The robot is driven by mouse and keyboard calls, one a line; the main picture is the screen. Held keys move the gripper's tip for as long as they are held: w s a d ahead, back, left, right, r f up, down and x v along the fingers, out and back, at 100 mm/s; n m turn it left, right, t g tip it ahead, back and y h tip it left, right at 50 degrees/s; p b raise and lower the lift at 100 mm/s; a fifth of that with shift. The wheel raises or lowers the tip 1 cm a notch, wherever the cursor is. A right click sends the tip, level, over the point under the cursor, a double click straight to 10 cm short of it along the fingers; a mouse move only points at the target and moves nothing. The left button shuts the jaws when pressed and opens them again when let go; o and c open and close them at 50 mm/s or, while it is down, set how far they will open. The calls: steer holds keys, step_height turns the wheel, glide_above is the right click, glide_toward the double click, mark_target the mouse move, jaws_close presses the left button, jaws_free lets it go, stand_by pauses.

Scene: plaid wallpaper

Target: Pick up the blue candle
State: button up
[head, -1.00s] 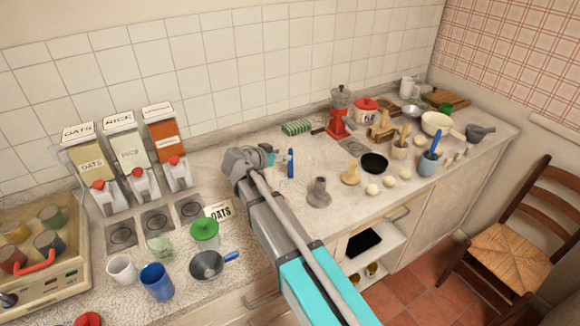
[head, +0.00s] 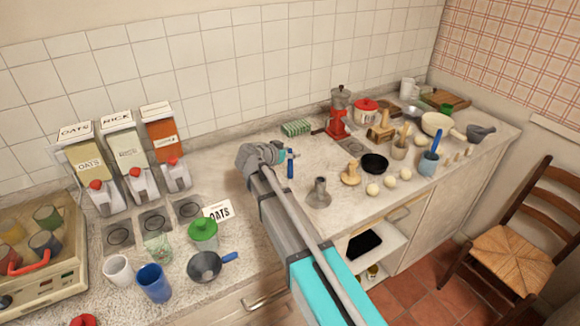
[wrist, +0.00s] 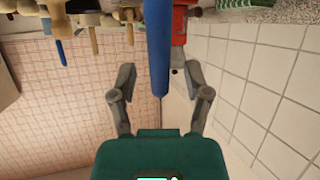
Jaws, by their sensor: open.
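The blue candle (head: 290,168) is slim and stands upright on the counter. It shows large in the wrist view (wrist: 158,45), where the picture is upside down. My gripper (head: 282,156) is level with the candle's upper part, right beside it in the head view. In the wrist view my gripper (wrist: 159,78) is open, with one finger on each side of the candle and gaps on both sides. The fingers do not touch it. I cannot tell exactly how deep the candle sits between them.
A grey funnel-like piece (head: 318,194) stands right of the candle. A green striped sponge (head: 296,127) lies behind, near the tiled wall.

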stand_by(0.3)
jaws_close()
steer(key=shift+r, duration=0.15)
stand_by(0.4)
step_height(320, 180, up, 3)
steer(key=p, duration=0.3)
steer(key=s+r+p, duration=0.9)
steer(key=s+p, duration=0.1)
steer(key=s, duration=0.4)
steer(key=shift+d+r, duration=0.2)
steer(key=shift+r, duration=0.15)
